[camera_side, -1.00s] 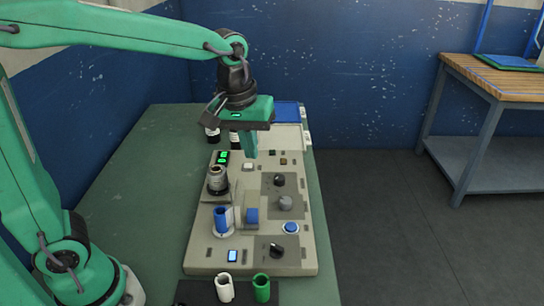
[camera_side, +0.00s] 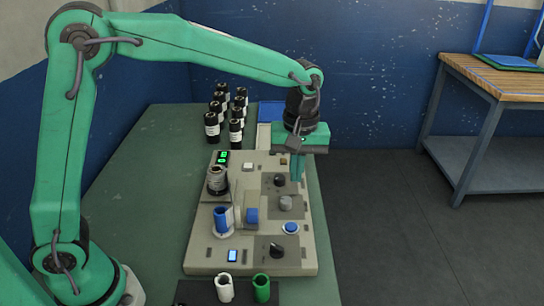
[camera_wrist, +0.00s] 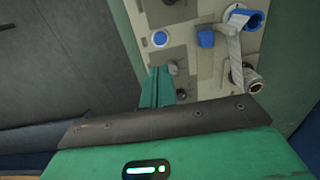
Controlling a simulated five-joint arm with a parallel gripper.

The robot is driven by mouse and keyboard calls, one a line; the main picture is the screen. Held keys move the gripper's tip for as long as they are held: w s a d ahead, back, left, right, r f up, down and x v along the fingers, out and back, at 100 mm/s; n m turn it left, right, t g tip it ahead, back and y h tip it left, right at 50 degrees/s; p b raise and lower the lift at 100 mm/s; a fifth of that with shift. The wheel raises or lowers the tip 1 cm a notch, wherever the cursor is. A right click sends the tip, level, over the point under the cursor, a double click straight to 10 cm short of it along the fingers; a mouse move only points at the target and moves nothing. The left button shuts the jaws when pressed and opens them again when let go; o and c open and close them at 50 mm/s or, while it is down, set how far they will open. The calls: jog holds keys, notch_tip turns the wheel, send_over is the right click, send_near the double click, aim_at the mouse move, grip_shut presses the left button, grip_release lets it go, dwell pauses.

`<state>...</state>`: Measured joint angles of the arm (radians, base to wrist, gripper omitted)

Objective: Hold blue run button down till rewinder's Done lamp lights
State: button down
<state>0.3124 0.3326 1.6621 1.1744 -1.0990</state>
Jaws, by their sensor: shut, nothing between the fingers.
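The rewinder panel (camera_side: 206,258) is a beige box on the green table. Its blue round run button (camera_side: 291,227) is at the right front of the panel; it also shows in the wrist view (camera_wrist: 160,39). My gripper (camera_side: 297,178) is shut and empty, pointing down over the panel's right edge, behind the button and apart from it. In the wrist view its green fingers (camera_wrist: 157,88) are together. A small blue-lit display (camera_side: 232,256) is at the panel's front. I cannot tell which light is the Done lamp.
A blue roll (camera_side: 222,218) and a grey metallic spool (camera_side: 217,180) stand on the panel's left. Dark knobs (camera_side: 277,250) sit near the button. Several black bottles (camera_side: 212,125) stand behind. White (camera_side: 224,288) and green (camera_side: 262,288) tubes stand in front.

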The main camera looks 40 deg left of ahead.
aim_at(291, 225)
jog(key=shift+f, duration=0.1)
jog(key=f, duration=1.4)
jog(key=shift+s+a, duration=0.1)
jog(key=shift+s, duration=0.1)
